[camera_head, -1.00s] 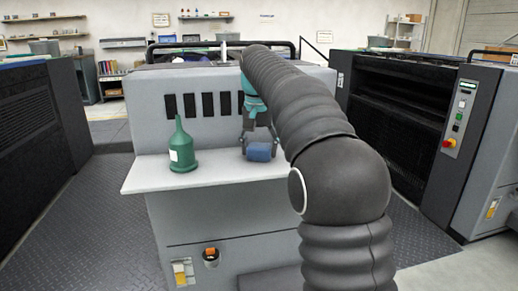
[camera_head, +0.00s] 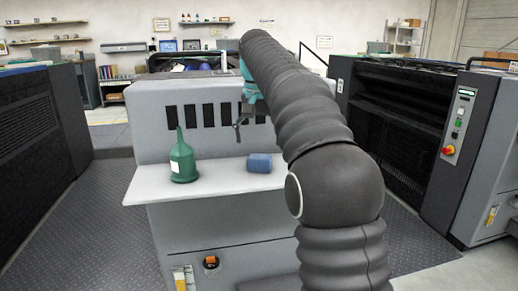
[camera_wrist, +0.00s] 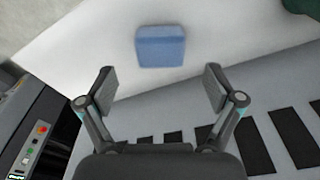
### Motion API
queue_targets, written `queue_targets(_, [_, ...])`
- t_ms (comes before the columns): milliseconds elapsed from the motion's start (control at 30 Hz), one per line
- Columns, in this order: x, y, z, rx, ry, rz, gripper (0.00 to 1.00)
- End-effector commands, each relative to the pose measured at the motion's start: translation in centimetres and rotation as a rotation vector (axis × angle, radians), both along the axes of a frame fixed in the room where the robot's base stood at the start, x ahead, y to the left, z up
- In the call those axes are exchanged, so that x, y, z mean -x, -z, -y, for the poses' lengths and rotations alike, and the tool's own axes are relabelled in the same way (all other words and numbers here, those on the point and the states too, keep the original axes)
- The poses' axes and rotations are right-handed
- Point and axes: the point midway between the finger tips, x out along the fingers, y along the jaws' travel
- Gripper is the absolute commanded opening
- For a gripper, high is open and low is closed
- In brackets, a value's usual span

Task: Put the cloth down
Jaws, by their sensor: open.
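The blue folded cloth (camera_head: 259,163) lies on the light grey shelf (camera_head: 222,181) of the machine, right of a green bottle. In the wrist view the cloth (camera_wrist: 160,46) lies flat beyond my fingertips, apart from them. My gripper (camera_head: 239,124) is above and slightly left of the cloth in the head view, in front of the slotted panel. In the wrist view my gripper (camera_wrist: 158,82) is open, with nothing between its fingers.
The green bottle (camera_head: 183,162) with a narrow neck stands upright on the shelf's left part. The dark slotted panel (camera_head: 208,116) rises behind the shelf. Dark machines stand at the left (camera_head: 45,115) and right (camera_head: 395,125). The shelf between bottle and cloth is clear.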

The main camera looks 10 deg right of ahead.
Motion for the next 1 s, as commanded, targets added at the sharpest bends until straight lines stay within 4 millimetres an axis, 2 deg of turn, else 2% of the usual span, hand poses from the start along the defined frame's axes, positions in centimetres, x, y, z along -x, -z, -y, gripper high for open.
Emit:
queue_targets(33, [0.0,-1.4,-0.1,0.000,0.000,0.001,0.92])
queue_targets(100, [0.2,-2.7,-0.1,0.000,0.000,0.000,0.92])
queue_targets(300, [0.5,-5.1,-0.3,0.000,-0.001,0.000,0.92])
queue_targets(767, [1.0,-5.9,-0.3,0.000,-0.006,0.003,0.92])
queue_targets(867, [2.1,-6.1,-0.2,0.000,-0.021,0.017,0.92])
queue_targets(1000, [4.6,-6.1,0.0,0.001,-0.059,0.049,0.92])
